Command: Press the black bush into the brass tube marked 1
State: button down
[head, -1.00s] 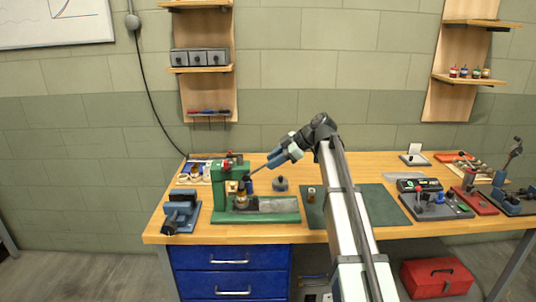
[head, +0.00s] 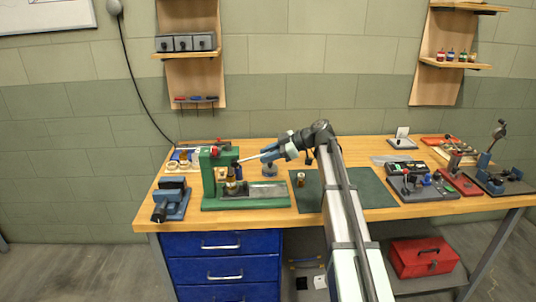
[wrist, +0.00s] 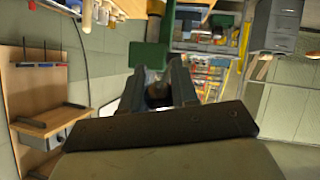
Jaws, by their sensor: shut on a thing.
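The green press (head: 209,178) stands at the left of the bench. A brass tube (head: 231,188) stands upright under its ram, with a dark piece at its top. I cannot tell how deep that piece sits, or read a number on the tube. My gripper (head: 268,155) is to the right of the press head, shut on the outer end of the thin pale press lever (head: 250,157). In the wrist view the fingers (wrist: 158,92) close around a dark round end. A second small brass piece (head: 301,180) with a dark top stands on the mat.
The dark green mat (head: 375,190) right of the press is mostly clear, with my arm across it. A blue vise (head: 171,197) stands left of the press. Trays and tools crowd the right.

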jog(key=shift+s+f, duration=0.1)
jog(key=shift+f, duration=0.1)
jog(key=c, duration=0.9)
grip_release()
jog(key=shift+r, duration=0.1)
jog(key=shift+o, duration=0.2)
jog(key=v, duration=1.3)
jog(key=shift+d+r, duration=0.25)
jog(key=shift+d, duration=0.05)
